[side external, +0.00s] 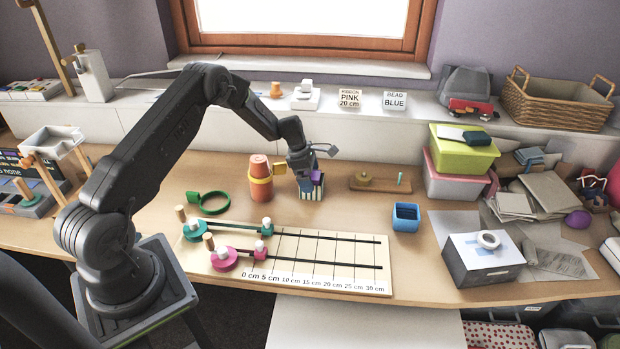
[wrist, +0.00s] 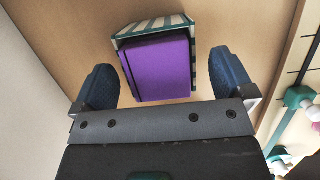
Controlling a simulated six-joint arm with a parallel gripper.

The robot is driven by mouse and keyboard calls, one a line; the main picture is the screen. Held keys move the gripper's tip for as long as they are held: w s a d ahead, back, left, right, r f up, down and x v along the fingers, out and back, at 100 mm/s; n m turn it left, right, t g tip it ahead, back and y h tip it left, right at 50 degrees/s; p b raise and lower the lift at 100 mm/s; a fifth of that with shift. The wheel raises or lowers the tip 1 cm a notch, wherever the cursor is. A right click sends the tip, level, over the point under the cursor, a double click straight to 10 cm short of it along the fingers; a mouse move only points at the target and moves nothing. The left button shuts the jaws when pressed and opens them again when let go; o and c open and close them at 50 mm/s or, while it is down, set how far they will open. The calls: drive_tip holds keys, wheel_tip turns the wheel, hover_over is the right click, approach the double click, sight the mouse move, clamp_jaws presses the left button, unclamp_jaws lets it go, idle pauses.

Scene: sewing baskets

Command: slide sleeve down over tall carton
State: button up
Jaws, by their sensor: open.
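A purple carton (wrist: 158,68) stands upright, with a green-and-white striped sleeve (wrist: 155,26) around it. In the side view the stripes of the sleeve (side external: 312,194) show low, near the table, and the purple top of the carton (side external: 318,178) stands out above them. My gripper (side external: 308,178) is above and around the carton's top. In the wrist view its blue fingers (wrist: 165,82) are open, one on each side of the purple carton, with a gap to each side. The carton's lower part is hidden.
An orange cylinder (side external: 261,186) with a yellow band stands close on the left, near a green ring (side external: 215,208). A measuring board (side external: 335,275) lies in front. A wooden tray (side external: 380,185) and a blue cup (side external: 406,218) are to the right.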

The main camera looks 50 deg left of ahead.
drive_tip(key=v, duration=1.3)
